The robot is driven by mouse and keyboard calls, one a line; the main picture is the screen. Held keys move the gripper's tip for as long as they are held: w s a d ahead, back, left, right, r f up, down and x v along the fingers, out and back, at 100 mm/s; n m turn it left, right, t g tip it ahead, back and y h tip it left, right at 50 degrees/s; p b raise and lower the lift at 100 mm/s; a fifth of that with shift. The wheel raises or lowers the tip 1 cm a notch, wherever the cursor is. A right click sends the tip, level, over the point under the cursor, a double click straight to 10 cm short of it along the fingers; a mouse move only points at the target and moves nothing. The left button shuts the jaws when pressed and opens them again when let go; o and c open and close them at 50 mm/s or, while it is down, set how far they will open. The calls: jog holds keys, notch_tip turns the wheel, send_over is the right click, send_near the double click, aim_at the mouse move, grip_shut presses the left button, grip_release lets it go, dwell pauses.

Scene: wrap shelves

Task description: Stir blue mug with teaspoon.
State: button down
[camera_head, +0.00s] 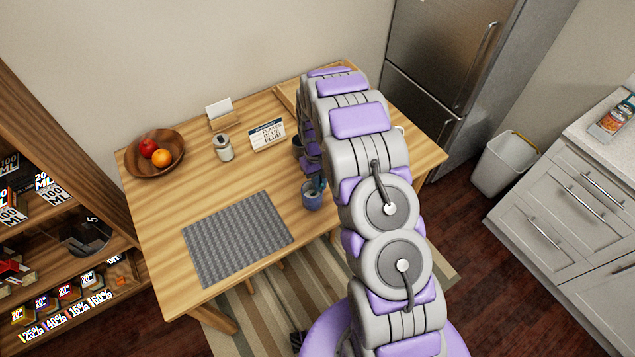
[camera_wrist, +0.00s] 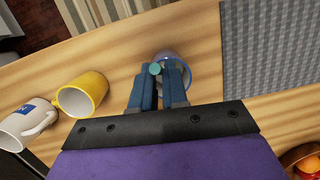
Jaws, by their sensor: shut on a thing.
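The blue mug (camera_head: 311,200) stands upright on the wooden table to the right of the grey mat, partly hidden by my arm. In the wrist view the blue mug (camera_wrist: 187,72) is beyond my fingers, which cover much of it. My gripper (camera_wrist: 158,76) is shut on the teaspoon (camera_wrist: 154,69), of which only a teal end shows between the fingertips. My gripper (camera_head: 318,183) is right over the mug's mouth in the head view. The spoon's lower part is hidden, so I cannot tell how deep it sits in the mug.
A yellow mug (camera_wrist: 84,95) and a white mug (camera_wrist: 26,123) lie left of my gripper in the wrist view. The grey mat (camera_head: 238,238) is bare. A fruit bowl (camera_head: 155,153), jar (camera_head: 223,147) and sign (camera_head: 267,135) stand farther back.

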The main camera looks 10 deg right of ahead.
jog(key=shift+s+d+r+p, duration=0.2)
jog(key=shift+s+r, duration=0.15)
jog(key=shift+r, duration=0.55)
jog(key=shift+s+d+r+p, duration=0.15)
jog(key=shift+s+r, duration=0.2)
jog(key=shift+r, duration=0.55)
jog(key=shift+s+d+r+p, duration=0.1)
jog(key=shift+s+r+p, duration=0.2)
jog(key=shift+r, duration=0.6)
jog(key=shift+r, duration=0.1)
jog(key=shift+s+p+v, duration=0.25)
jog(key=shift+v, duration=0.9)
jog(key=shift+s+p+v, duration=0.2)
jog(key=shift+s+v, duration=0.05)
jog(key=shift+v, duration=0.95)
